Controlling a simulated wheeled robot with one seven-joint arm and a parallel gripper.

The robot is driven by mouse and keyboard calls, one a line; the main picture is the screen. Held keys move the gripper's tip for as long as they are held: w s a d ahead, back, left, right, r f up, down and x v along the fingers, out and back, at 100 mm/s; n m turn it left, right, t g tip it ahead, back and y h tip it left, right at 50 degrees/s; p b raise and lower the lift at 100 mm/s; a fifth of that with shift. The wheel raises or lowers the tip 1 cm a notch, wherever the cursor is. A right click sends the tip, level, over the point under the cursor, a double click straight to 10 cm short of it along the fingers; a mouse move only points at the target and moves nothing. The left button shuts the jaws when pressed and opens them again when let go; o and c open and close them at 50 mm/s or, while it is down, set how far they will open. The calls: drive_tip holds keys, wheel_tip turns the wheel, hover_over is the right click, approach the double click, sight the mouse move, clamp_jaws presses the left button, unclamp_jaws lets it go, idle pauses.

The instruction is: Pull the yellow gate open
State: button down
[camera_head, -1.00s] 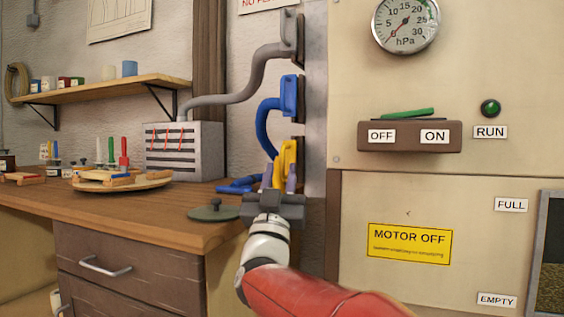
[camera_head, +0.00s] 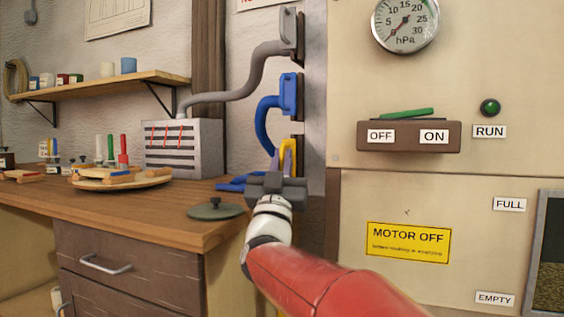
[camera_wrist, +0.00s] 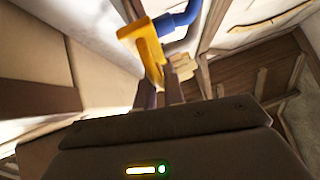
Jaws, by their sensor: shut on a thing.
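The yellow gate (camera_head: 291,158) is the lowest of three coloured gates on the narrow post in the head view. My gripper (camera_head: 281,160) is in front of it, its fingers close together and shut on its yellow part. My gripper's body hides the gate's lower part. In the wrist view the yellow gate (camera_wrist: 146,45) is a bright bent piece beyond my fingers (camera_wrist: 160,88), its lower end between or against the fingertips. How far the gate stands open cannot be told.
A blue gate (camera_head: 289,93) with a blue hose is just above, and a grey gate (camera_head: 289,28) with a grey pipe above that. A wooden bench (camera_head: 150,208) with a round dark lid (camera_head: 215,209) is at left. A beige machine panel (camera_head: 400,190) stands at right.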

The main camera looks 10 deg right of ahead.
drive_tip(key=shift+s+a+f+b, duration=0.15)
drive_tip(key=shift+s+a+b, duration=0.05)
drive_tip(key=shift+b, duration=0.1)
drive_tip(key=s+a+b, duration=0.3)
drive_tip(key=s, duration=0.2)
drive_tip(key=shift+a, duration=0.35)
drive_tip(key=c, duration=1.5)
unclamp_jaws()
drive_tip(key=shift+c, duration=0.2)
